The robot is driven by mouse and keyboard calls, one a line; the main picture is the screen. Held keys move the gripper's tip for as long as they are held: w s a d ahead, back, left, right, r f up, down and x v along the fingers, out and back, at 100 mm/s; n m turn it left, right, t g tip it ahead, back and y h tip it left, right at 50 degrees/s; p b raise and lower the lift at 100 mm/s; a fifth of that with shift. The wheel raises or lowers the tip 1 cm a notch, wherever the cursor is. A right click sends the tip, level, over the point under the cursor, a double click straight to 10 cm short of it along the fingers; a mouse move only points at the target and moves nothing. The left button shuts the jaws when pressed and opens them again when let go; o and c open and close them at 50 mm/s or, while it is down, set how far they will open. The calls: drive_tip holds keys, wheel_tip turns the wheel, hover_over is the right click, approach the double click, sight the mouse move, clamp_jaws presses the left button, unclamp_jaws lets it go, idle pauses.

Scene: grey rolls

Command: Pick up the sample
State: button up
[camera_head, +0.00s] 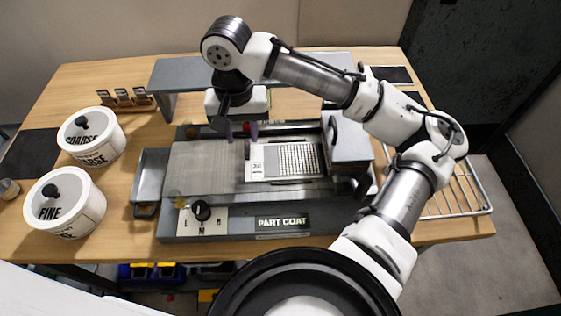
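A flat white panel (285,160) with a printed label at its left and a grid pattern lies on the grey metal bed of the machine (205,165). It may be the sample, but no label I can read names it so. My gripper (242,132) points down above the back of the bed, just behind and left of the panel's label end. Its two purple-tipped fingers are apart, and I see nothing held between them. A small dark upright piece (247,149) stands by the panel's left edge. Whether my fingertips touch anything is unclear.
Two white lidded tubs marked COARSE (97,155) and FINE (85,222) stand at the left. A grey carriage block (347,145) sits at the bed's right end. A grey raised shelf (178,75) and a small wooden rack (127,105) are behind. A wire rack (455,200) lies right.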

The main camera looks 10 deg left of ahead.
sight(247, 147)
drive_tip(key=f+b, duration=0.4)
drive_tip(key=shift+w+d+f+b, duration=0.15)
drive_tip(key=shift+d+f+b, duration=0.1)
drive_tip(key=shift+f+b, duration=0.1)
drive_tip(key=shift+r, duration=0.1)
clamp_jaws()
